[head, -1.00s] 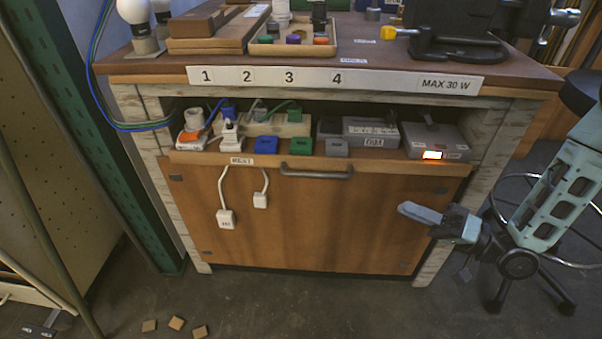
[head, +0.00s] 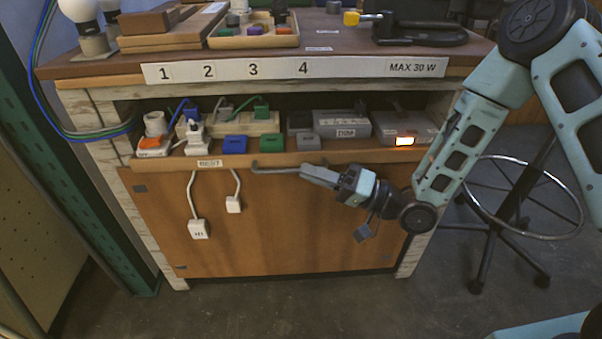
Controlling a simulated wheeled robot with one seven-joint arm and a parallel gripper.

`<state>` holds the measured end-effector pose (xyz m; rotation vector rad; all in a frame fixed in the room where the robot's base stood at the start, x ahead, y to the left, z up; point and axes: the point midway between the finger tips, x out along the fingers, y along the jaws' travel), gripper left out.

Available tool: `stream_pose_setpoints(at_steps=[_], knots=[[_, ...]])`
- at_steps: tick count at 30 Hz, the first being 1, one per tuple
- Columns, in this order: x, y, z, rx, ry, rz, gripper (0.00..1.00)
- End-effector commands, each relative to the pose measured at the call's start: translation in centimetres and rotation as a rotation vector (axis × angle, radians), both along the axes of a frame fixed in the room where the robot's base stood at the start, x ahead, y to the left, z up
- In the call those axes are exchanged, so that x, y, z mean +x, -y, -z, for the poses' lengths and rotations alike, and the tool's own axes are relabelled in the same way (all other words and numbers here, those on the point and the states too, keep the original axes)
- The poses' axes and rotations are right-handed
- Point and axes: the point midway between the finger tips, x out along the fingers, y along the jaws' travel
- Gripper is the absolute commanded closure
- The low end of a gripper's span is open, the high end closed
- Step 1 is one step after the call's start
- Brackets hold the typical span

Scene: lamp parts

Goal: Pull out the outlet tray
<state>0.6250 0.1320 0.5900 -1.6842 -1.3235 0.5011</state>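The outlet tray (head: 228,163) is a wooden shelf front under the bench top, with a drop front panel below and a label at its left. It carries plugs, outlets and boxes. Its grey bar handle (head: 272,169) is at the middle of the front edge; its right part is hidden behind my gripper. My gripper (head: 318,176) reaches in from the right, fingers pointing left at the handle's right end. I cannot tell whether the fingers touch or enclose the handle, or whether they are open.
Two white plugs (head: 199,229) hang on cords over the tray front. A stool (head: 520,205) stands at right. The floor before the bench is clear.

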Motion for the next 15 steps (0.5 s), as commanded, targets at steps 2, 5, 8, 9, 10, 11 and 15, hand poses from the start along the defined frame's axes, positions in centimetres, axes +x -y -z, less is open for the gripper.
stream_pose_setpoints(at_steps=[2, 5, 8, 9, 10, 11, 15], knots=[[0.4, -1.1, -0.1, 0.000, 0.004, -0.001, 0.81], [0.7, -1.9, -0.4, 0.000, 0.001, -0.001, 0.81], [0.9, -2.4, -0.5, 0.000, 0.001, 0.000, 0.81], [1.0, -2.5, -0.6, 0.000, 0.000, 0.000, 0.81], [1.0, -2.5, -0.6, 0.000, 0.000, 0.000, 0.81], [1.0, -2.6, -0.6, -0.001, 0.000, 0.001, 0.81], [1.0, -2.6, -0.6, 0.000, 0.000, 0.001, 0.81]])
